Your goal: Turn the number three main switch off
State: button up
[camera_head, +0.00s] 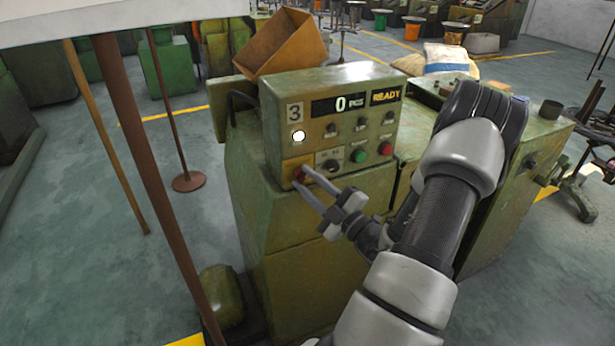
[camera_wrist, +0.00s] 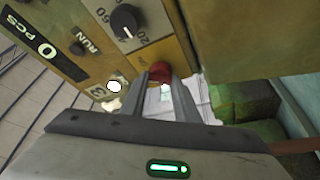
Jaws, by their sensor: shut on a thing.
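The number 3 control box (camera_head: 340,127) stands on a green machine. A 3 label and a round white lamp (camera_head: 298,135) mark its left side; the lamp looks bright. Below them, on a yellow plate at the lower left corner, is the red main switch knob (camera_head: 299,173). My gripper (camera_head: 301,178) is at this knob, a finger on either side, shut on it. In the wrist view the red knob (camera_wrist: 158,73) sits between the fingertips, which partly cover it. The knob's exact angle cannot be told.
The display (camera_head: 354,103) reads 0 PCS and READY. A black dial (camera_head: 330,165), a green button (camera_head: 358,156) and a red button (camera_head: 385,148) are to the knob's right. Brown posts (camera_head: 150,165) stand left of the machine. A wooden box (camera_head: 283,45) is tilted behind the control box.

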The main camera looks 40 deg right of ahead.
jog(key=n+p, duration=0.1)
jog(key=n+g+p, duration=0.1)
jog(key=n, duration=0.1)
jog(key=n+g+y+p, duration=0.1)
jog(key=p, duration=0.1)
jog(key=shift+r+n, duration=0.3)
jog(key=shift+n, duration=0.1)
jog(key=n+g+p, duration=0.1)
jog(key=n+p, duration=0.1)
jog(key=n, duration=0.1)
jog(key=shift+n, duration=0.3)
jog(key=n+g, duration=0.2)
jog(key=n, duration=0.1)
jog(key=shift+f+n+h+p, duration=0.1)
jog(key=shift+n+h+p, duration=0.2)
jog(key=shift+h+p, duration=0.1)
jog(key=shift+n+g+h+b, duration=0.35)
jog(key=shift+n+h, duration=0.25)
jog(key=shift+n, duration=0.6)
jog(key=o, duration=1)
jog(key=shift+o, duration=0.2)
jog(key=a+v, duration=0.1)
jog(key=v, duration=1.6)
jog(key=shift+s+d+b, duration=0.2)
jog(key=shift+d+b, duration=0.25)
